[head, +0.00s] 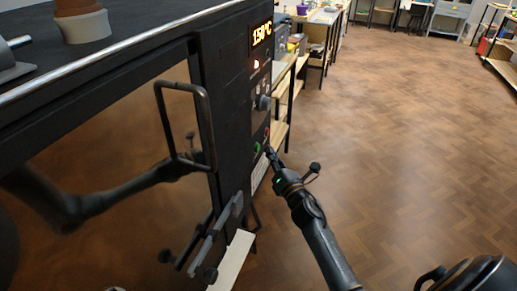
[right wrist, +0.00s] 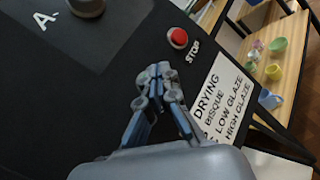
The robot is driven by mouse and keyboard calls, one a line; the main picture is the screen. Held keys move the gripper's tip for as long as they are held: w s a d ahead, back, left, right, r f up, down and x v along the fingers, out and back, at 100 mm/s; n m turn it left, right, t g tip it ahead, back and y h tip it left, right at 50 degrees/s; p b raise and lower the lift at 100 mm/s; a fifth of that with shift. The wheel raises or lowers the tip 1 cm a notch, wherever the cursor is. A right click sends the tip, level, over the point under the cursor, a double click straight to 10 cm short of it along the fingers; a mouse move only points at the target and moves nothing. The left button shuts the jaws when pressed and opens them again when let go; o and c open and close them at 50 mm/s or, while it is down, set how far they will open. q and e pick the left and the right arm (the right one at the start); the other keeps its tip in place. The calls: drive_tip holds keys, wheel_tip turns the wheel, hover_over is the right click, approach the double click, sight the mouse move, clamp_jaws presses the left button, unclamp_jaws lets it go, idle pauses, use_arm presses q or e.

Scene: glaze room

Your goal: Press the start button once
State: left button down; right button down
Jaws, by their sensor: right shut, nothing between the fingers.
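The start button is likely the green button (head: 258,147) low on the front panel of a black kiln (head: 231,95) in the head view. My right gripper (head: 269,154) is shut and empty, its tip right beside the green button; I cannot tell whether it touches. In the right wrist view the closed fingertips (right wrist: 153,78) point at the black panel and no green button shows; the fingers may hide it. A red button (right wrist: 178,37) labelled STOP is just beyond and right of the fingertips. My left gripper is not in view.
An orange display (head: 262,33) reads 150°C above a knob (head: 263,102). The kiln door has a protruding handle (head: 161,115). A white label (right wrist: 222,100) lists firing modes. Shelves with small cups (right wrist: 274,72) stand beyond the kiln. The wooden floor (head: 400,130) at right is clear.

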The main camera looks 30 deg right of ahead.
drive_tip(key=s+d, duration=0.3)
drive_tip(key=shift+s, duration=0.3)
drive_tip(key=shift+f, duration=0.1)
idle(0.6)
drive_tip(key=s+a+f+m+g, duration=0.25)
drive_tip(key=s+f+m, duration=0.25)
drive_tip(key=f, duration=0.8)
drive_tip(key=s+a+f+m+g, duration=0.2)
drive_tip(key=s+f+m+g, duration=0.3)
drive_tip(key=f, duration=0.7)
drive_tip(key=s+a+f+m+g, duration=0.2)
drive_tip(key=s+a+f+m, duration=0.3)
drive_tip(key=f, duration=0.8)
drive_tip(key=s+a+f+m+g, duration=0.1)
drive_tip(key=s+f+m+g, duration=0.2)
drive_tip(key=s, duration=0.9)
drive_tip(key=s+a+f+m+g+y, duration=0.1)
drive_tip(key=s+a+f+m+g, duration=0.1)
drive_tip(key=s+f, duration=0.6)
drive_tip(key=s+a+f+m+g, duration=0.2)
drive_tip(key=s+f+m+g, duration=0.2)
drive_tip(key=s, duration=1.1)
drive_tip(key=shift+s+a+f+m+y, duration=0.2)
drive_tip(key=shift+s+f+m+y, duration=0.15)
drive_tip(key=shift+f+m, duration=0.35)
